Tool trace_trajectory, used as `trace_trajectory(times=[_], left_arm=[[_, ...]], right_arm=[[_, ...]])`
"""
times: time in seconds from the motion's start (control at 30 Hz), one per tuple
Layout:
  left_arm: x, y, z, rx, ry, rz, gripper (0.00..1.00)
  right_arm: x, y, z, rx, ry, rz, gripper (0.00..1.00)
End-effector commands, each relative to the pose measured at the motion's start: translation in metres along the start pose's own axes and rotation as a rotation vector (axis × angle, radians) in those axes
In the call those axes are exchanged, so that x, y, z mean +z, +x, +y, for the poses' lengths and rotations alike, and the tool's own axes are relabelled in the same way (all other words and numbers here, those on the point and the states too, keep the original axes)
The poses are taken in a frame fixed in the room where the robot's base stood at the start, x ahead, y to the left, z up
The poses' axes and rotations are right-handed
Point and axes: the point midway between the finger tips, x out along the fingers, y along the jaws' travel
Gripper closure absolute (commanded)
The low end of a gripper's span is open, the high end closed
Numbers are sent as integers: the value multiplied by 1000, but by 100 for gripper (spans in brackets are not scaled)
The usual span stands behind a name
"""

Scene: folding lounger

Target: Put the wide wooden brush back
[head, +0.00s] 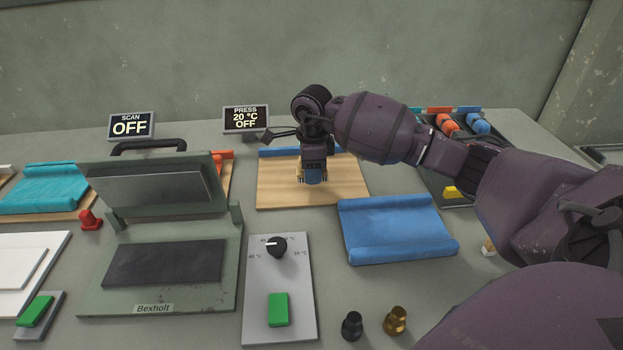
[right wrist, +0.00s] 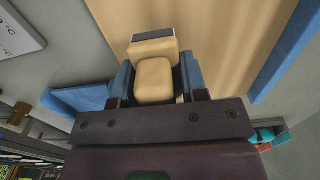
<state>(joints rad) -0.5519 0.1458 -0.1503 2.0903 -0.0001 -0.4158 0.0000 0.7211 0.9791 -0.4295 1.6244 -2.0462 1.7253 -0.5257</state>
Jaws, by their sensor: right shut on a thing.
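My right gripper (head: 313,178) points down over the light wooden board (head: 270,190) at the back middle of the table. In the right wrist view its blue fingers (right wrist: 155,85) are shut on a pale wooden block-like thing, which looks like the wide wooden brush (right wrist: 154,75). The brush has a wider head with a grey edge at its far end, close over the board. In the head view only a bit of pale wood shows beside the fingers. I cannot tell whether the brush touches the board. My left gripper is in neither view.
A blue rolled cloth (head: 395,228) lies right of the board. An open green press (head: 165,270) stands to the left, with a dial panel (head: 280,325) beside it. A dark rack (head: 455,185) with coloured rolls is at right. Black (head: 352,326) and brass (head: 396,320) pieces stand in front.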

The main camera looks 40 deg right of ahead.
Motion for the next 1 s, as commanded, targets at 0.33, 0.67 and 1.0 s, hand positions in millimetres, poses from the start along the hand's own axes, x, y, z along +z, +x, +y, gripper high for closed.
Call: trace_trajectory(times=[0.33, 0.67, 1.0], left_arm=[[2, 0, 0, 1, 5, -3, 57], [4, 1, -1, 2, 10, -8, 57], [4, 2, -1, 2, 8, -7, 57]], right_arm=[[0, 27, 0, 0, 0, 0, 82], [0, 31, 0, 1, 0, 0, 51], [0, 30, 0, 1, 0, 0, 34]])
